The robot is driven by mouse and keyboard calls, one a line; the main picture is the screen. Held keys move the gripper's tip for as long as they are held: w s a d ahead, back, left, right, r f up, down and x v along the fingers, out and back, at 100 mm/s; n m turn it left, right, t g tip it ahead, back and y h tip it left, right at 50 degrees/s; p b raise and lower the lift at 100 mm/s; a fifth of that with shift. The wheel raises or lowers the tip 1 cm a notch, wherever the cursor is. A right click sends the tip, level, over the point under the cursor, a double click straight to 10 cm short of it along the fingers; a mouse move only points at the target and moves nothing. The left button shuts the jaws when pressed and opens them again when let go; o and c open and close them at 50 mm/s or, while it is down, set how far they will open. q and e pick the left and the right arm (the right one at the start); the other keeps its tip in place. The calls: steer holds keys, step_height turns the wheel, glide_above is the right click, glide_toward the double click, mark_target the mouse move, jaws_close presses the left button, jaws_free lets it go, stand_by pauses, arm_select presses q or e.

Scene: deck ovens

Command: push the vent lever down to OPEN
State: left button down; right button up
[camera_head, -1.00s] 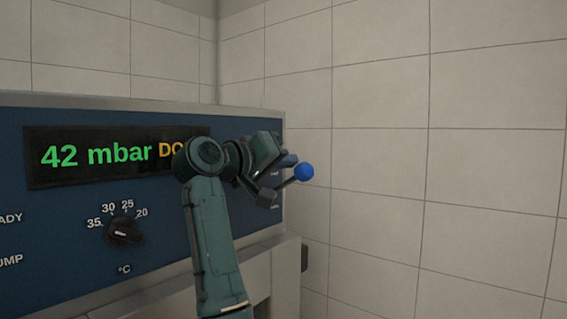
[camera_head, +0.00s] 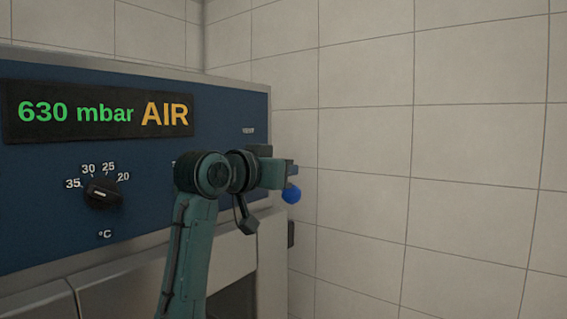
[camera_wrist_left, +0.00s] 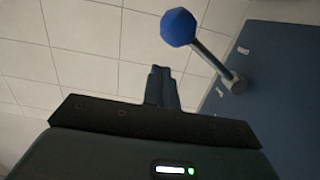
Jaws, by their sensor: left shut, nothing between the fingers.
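The vent lever ends in a blue ball knob (camera_head: 291,194) at the right edge of the blue panel. Its rod is hidden behind my gripper in the head view. In the left wrist view the knob (camera_wrist_left: 178,27) and the grey rod, running to a pivot on the panel, show clearly. My left gripper (camera_head: 287,173) is shut and empty, just above the knob in the head view. In the wrist view its fingers (camera_wrist_left: 160,84) point toward the knob, with a small gap between them in the picture; I cannot tell whether they touch the lever. My right gripper is out of view.
The display (camera_head: 100,112) reads 630 mbar AIR. A black temperature knob (camera_head: 103,193) sits below it on the blue panel (camera_head: 40,215). A tiled wall (camera_head: 450,150) stands to the right, with free room before it.

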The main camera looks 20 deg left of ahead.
arm_select(q)
step_height(320, 180, down, 2)
steer(key=shift+f+m, duration=0.1)
steer(key=shift+m, duration=0.5)
steer(key=shift+f, duration=0.25)
steer(key=shift+r, duration=0.1)
